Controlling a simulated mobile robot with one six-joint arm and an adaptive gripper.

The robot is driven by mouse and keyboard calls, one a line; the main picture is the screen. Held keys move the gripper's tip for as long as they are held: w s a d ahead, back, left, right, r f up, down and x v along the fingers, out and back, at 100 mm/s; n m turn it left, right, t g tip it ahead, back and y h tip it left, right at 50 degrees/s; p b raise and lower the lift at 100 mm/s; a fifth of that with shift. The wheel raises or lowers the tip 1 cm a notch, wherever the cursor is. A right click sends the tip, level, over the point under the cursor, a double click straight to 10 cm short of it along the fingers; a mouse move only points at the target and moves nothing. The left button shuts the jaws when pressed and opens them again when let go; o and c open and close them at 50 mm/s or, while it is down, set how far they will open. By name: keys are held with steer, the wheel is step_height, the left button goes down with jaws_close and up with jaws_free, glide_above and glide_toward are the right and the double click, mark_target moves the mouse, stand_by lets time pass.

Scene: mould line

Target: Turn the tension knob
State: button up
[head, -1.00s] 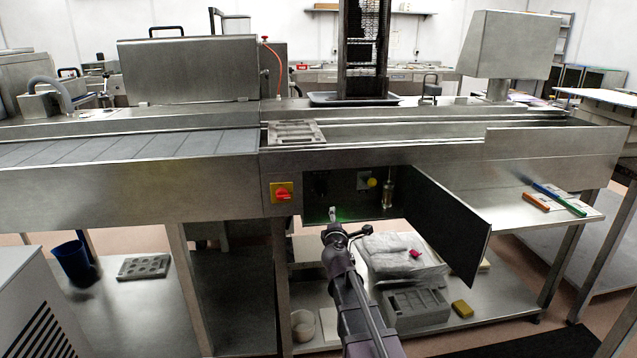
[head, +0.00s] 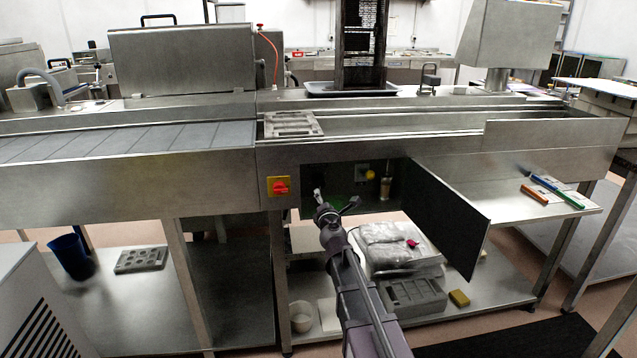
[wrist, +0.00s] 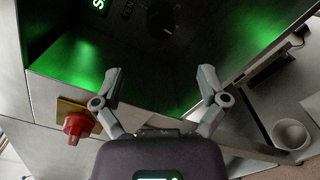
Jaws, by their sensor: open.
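A black round knob (wrist: 161,17) sits on the dark panel at the top of the wrist view, with pale markings beside it. It is likely the tension knob, but its label is too small to read. My gripper (wrist: 160,76) is open and empty, its two fingers spread below the knob and apart from it. In the head view, my gripper (head: 318,193) is at the left part of the open compartment (head: 345,208) under the conveyor. The knob cannot be made out clearly there. A yellow knob (head: 370,174) shows farther right inside.
A red switch on a yellow plate (head: 280,187) is left of the compartment; it also shows in the wrist view (wrist: 75,126). The compartment door (head: 447,217) hangs open to the right. A shelf below holds a bag (head: 390,240) and a grey block (head: 413,296).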

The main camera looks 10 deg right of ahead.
mark_target(320, 184)
steer(key=w, duration=1.3)
steer(key=shift+d, duration=0.35)
steer(key=c, duration=1.2)
